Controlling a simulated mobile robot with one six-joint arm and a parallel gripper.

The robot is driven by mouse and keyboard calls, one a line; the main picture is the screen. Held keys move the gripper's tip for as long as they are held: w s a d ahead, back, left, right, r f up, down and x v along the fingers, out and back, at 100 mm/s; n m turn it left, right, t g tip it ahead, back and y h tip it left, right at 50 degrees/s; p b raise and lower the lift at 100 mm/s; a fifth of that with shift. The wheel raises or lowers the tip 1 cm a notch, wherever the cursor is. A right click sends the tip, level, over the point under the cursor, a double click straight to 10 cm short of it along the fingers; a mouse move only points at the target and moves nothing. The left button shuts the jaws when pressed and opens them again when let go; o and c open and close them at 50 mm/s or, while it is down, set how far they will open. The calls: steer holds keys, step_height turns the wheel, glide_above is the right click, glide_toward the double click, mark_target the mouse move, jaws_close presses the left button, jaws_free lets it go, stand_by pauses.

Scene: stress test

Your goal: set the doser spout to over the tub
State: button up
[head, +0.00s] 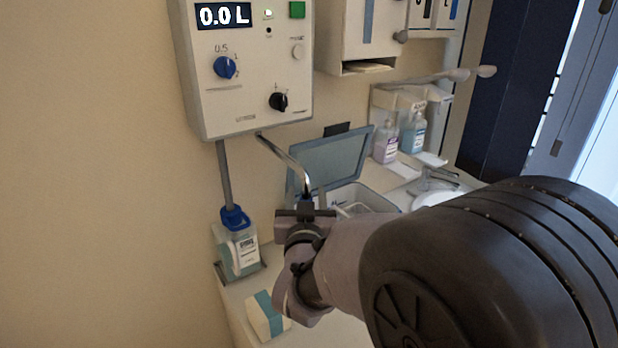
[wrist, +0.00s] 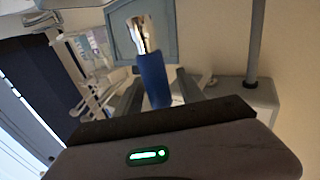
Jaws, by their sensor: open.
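The doser (head: 245,80) is a pale wall box with a 0.0 L display and knobs. Its curved metal spout (head: 292,158) comes out underneath and bends down to a blue end piece, also seen in the wrist view (wrist: 152,80). The tub (head: 378,197), with its blue-grey lid (head: 335,158) raised, stands on the counter behind my gripper. The spout's end appears at the tub's left edge; its depth is unclear. My gripper (head: 305,212) is open at the blue end. In the wrist view its fingers (wrist: 158,92) stand on either side of it; contact is unclear.
A blue-capped bottle (head: 238,248) stands in a holder below the doser, under a grey tube. A white and teal box (head: 265,315) lies at the counter's front. Pump bottles (head: 386,143) and a sink (head: 432,198) are to the right.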

steer(key=shift+w, duration=0.25)
steer(key=shift+c, duration=0.5)
jaws_close()
stand_by(0.9)
